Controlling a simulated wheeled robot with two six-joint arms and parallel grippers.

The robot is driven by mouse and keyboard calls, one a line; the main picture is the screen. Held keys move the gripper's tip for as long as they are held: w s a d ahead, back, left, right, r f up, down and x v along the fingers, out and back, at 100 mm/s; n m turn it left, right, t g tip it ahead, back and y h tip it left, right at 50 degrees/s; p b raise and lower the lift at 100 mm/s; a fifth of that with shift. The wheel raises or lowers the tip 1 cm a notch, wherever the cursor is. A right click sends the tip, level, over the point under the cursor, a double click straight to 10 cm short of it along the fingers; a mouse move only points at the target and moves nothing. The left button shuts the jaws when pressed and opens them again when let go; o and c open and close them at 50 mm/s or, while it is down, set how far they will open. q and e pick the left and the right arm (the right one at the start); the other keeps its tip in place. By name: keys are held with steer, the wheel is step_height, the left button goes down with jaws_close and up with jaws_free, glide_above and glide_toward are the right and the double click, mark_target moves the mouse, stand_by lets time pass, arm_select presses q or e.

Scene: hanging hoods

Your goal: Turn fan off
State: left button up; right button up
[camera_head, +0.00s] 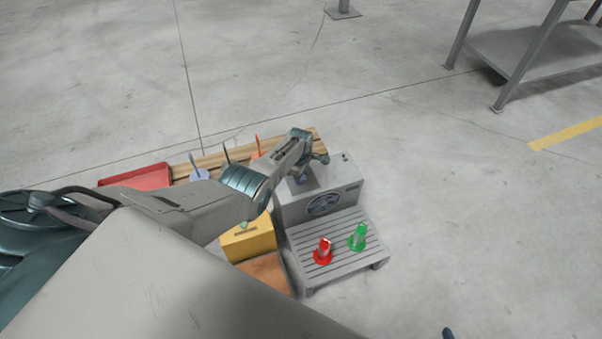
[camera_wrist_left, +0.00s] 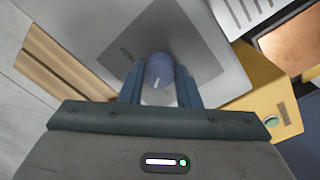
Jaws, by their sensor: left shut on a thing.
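The fan unit is a grey box (camera_head: 335,202) with a round fan grille on its front. A dark bluish-purple knob (camera_wrist_left: 159,70) stands up from a darker grey square on its top. It has a small white mark. My left gripper (camera_head: 303,173) reaches down over the top of the box. In the left wrist view, its two fingers (camera_wrist_left: 161,88) are shut on the knob, one on each side. In the head view my own wrist partly hides the knob. A small dark tip (camera_head: 448,333) at the bottom edge looks like part of my right gripper.
A slatted grey step with a red cone (camera_head: 323,251) and a green cone (camera_head: 358,237) is in front of the box. A yellow box (camera_head: 250,240), a wooden plank (camera_head: 210,160) and a red tray (camera_head: 135,177) lie to the left. Floor to the right is clear.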

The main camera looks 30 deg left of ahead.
arm_select(q)
steer(key=n, duration=0.5)
arm_select(e)
steer(key=shift+s+d+r+g, duration=0.15)
steer(key=shift+s+g, duration=0.1)
steer(key=shift+g, duration=0.15)
steer(key=shift+w+r, duration=0.15)
steer(key=shift+w, duration=0.05)
arm_select(q)
steer(key=o, duration=1)
steer(key=shift+c, duration=0.2)
steer(key=shift+r+p, duration=0.15)
steer(key=shift+p, duration=0.2)
arm_select(e)
steer(key=shift+s, duration=0.1)
